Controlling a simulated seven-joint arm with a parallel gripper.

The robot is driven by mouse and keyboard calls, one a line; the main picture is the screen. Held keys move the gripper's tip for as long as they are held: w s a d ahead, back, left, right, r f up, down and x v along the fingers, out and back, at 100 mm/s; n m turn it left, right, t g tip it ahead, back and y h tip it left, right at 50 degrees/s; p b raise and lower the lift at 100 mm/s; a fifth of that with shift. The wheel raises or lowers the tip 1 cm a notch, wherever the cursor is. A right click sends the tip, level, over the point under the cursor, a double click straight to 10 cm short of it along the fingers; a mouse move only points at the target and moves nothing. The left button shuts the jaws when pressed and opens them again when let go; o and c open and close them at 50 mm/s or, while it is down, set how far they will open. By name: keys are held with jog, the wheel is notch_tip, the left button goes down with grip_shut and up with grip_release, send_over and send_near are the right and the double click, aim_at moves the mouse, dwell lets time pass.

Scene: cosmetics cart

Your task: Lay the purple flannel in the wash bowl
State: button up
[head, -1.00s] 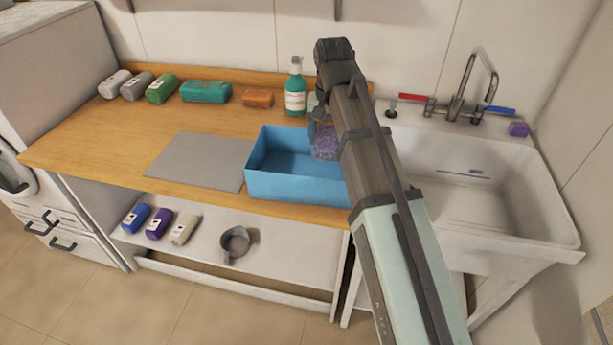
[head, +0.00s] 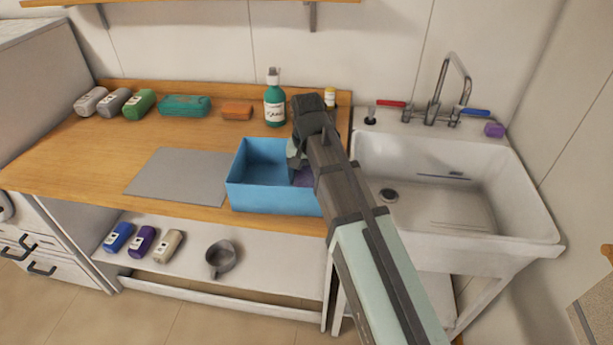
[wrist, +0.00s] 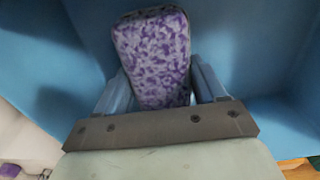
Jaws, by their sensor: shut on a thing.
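The purple flannel, a mottled purple-and-white padded block, is between my gripper's fingers in the wrist view (wrist: 153,55). In the head view only a small purple part of it (head: 304,179) shows beside my arm. The wash bowl (head: 268,198) appears to be the blue, open, box-shaped tub at the counter's front edge. My gripper (head: 297,160) is shut on the flannel and reaches down inside the tub. Blue walls (wrist: 255,50) surround the flannel in the wrist view. I cannot tell whether the flannel touches the tub floor.
A grey mat (head: 180,173) lies left of the tub. A green pump bottle (head: 275,103) stands behind it. The white sink (head: 465,190) is to the right, with a small purple block (head: 494,130) on its rim. Labelled rolls and a grey pot (head: 221,258) sit on the lower shelf.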

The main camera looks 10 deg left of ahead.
aim_at(306, 174)
jog(key=shift+f, duration=0.3)
jog(key=o, duration=0.9)
jog(key=shift+o, duration=0.2)
jog(key=shift+r, duration=0.1)
notch_tip(306, 174, up, 12)
dwell(0.4)
